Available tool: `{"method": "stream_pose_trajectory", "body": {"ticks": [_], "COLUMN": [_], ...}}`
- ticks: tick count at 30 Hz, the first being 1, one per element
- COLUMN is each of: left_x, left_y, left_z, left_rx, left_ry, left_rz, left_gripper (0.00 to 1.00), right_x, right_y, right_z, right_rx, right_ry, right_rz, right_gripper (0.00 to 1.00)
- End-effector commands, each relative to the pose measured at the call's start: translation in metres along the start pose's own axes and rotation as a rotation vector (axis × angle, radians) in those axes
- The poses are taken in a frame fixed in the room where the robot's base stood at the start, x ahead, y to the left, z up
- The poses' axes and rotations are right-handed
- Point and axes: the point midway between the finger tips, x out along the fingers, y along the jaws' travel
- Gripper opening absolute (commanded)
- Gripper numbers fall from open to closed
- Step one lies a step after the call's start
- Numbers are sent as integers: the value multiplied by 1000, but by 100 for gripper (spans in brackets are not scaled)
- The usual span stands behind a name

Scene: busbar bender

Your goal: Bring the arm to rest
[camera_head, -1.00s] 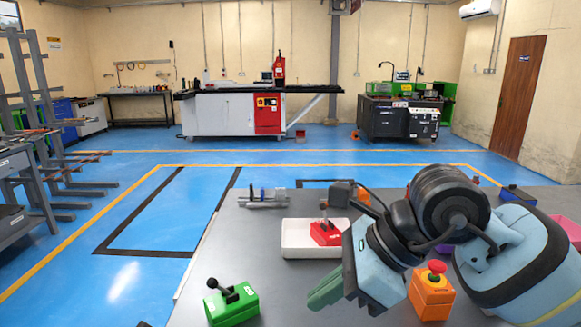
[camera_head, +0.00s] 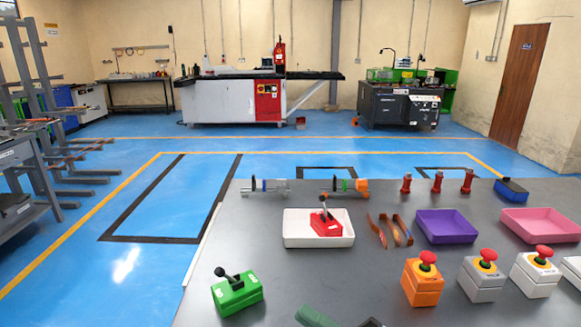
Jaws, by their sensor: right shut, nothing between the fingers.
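My right gripper (camera_head: 318,317) shows only in part at the bottom edge of the head view, right of the middle. Its green fingers are shut with nothing between them, over the near part of the grey table (camera_head: 330,283). The rest of my right arm is out of the picture. My left gripper is not in view.
A green lever box (camera_head: 236,293) stands left of the gripper. A white tray (camera_head: 290,240) holds a red lever box (camera_head: 326,228). Orange (camera_head: 423,287), grey (camera_head: 483,281) and white (camera_head: 535,278) button boxes stand right. Purple (camera_head: 446,227) and pink (camera_head: 540,225) trays lie behind.

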Motion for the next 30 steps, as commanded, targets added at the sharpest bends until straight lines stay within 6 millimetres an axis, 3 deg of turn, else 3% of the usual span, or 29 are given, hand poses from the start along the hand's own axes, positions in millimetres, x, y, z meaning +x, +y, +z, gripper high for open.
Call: {"method": "stream_pose_trajectory", "body": {"ticks": [7, 12, 17, 21, 25, 30], "left_x": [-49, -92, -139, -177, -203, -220], "left_y": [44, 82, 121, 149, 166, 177], "left_z": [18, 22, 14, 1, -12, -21], "left_rx": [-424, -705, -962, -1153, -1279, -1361], "left_ry": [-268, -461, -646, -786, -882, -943], "left_rz": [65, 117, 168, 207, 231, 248], "left_gripper": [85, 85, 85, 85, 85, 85], "right_x": [-88, -172, -258, -324, -367, -393], "right_y": [-49, -98, -144, -175, -191, -199], "right_z": [31, 27, -7, -53, -93, -122], "right_rx": [407, 674, 914, 1091, 1207, 1281], "right_ry": [-494, -842, -1168, -1415, -1580, -1687], "right_rz": [43, 40, 22, -2, -20, -33], "right_gripper": [0, 0, 0, 0, 0, 0]}}
